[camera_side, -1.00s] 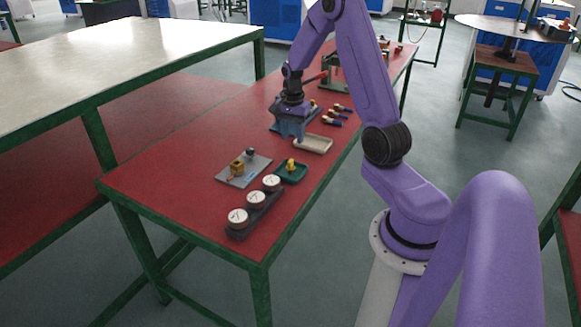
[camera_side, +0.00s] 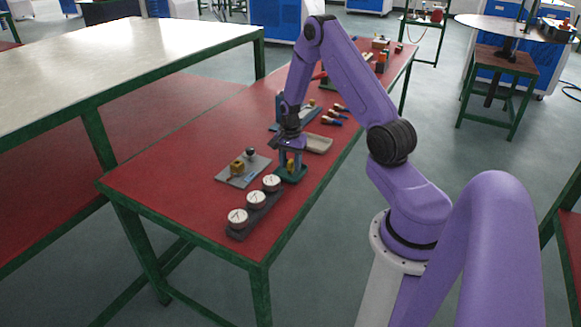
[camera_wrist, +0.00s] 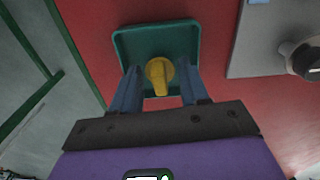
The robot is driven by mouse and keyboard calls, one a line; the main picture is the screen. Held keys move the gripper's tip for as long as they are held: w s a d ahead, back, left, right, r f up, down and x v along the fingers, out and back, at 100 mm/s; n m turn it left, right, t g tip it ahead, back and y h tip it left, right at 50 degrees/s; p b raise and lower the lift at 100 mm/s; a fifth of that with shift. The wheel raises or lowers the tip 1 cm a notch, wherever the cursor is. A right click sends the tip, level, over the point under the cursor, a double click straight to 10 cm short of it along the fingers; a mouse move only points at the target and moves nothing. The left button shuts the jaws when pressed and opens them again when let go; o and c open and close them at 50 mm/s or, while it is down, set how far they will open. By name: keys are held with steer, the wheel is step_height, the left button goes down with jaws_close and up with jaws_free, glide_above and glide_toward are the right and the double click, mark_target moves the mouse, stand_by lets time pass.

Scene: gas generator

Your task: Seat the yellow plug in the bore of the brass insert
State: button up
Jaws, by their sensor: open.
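The yellow plug (camera_wrist: 159,72) sits in the small green tray (camera_wrist: 150,32). It also shows in the side view (camera_side: 290,164), partly hidden by my fingers. My gripper (camera_side: 291,168) is open, pointing down over the tray. In the wrist view its two blue-grey fingers (camera_wrist: 160,88) stand on either side of the plug, with a gap to it. The brass insert (camera_side: 237,167) is on a grey plate (camera_side: 233,180) to the left of the tray. Its bore cannot be made out. A corner of the plate shows at right in the wrist view (camera_wrist: 245,55).
Three round white gauges (camera_side: 256,199) stand on a dark bar in front of the tray. A dark knob (camera_wrist: 303,58) is on the grey plate. A beige tray (camera_side: 318,144) and several coloured-handled tools (camera_side: 334,116) lie behind. The red table's near left part is clear.

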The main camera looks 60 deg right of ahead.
steer(key=shift+f, duration=0.1)
steer(key=c, duration=0.7)
steer(key=shift+c, duration=0.2)
